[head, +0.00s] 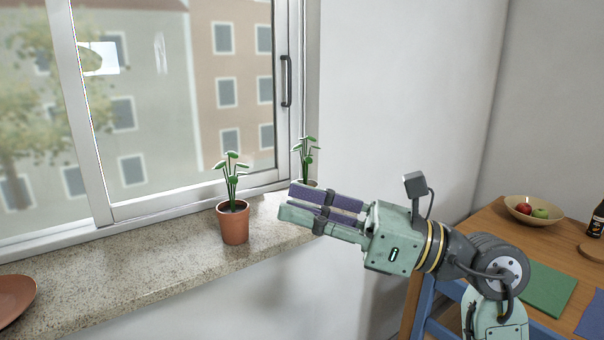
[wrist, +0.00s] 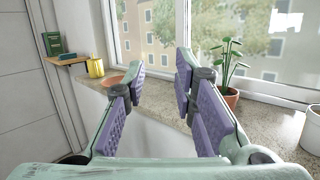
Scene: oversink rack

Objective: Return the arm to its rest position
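My arm reaches in from the lower right of the head view, with my gripper (head: 288,202) pointing left over the right part of the window sill. In the wrist view my gripper (wrist: 160,72) has its two purple-padded fingers apart, with nothing between them. A potted plant (head: 233,224) in a terracotta pot stands on the sill just left of the fingertips. A second plant (head: 305,158) stands behind the fingers, which hide most of its pot. One potted plant (wrist: 230,72) shows right of the fingers in the wrist view.
The stone sill (head: 130,280) carries a terracotta plate (head: 14,298) at far left. A wooden table (head: 485,222) with a fruit bowl (head: 530,212) and a green mat (head: 548,288) stands at right. A white pot (wrist: 312,132) and a wall shelf (wrist: 68,60) show in the wrist view.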

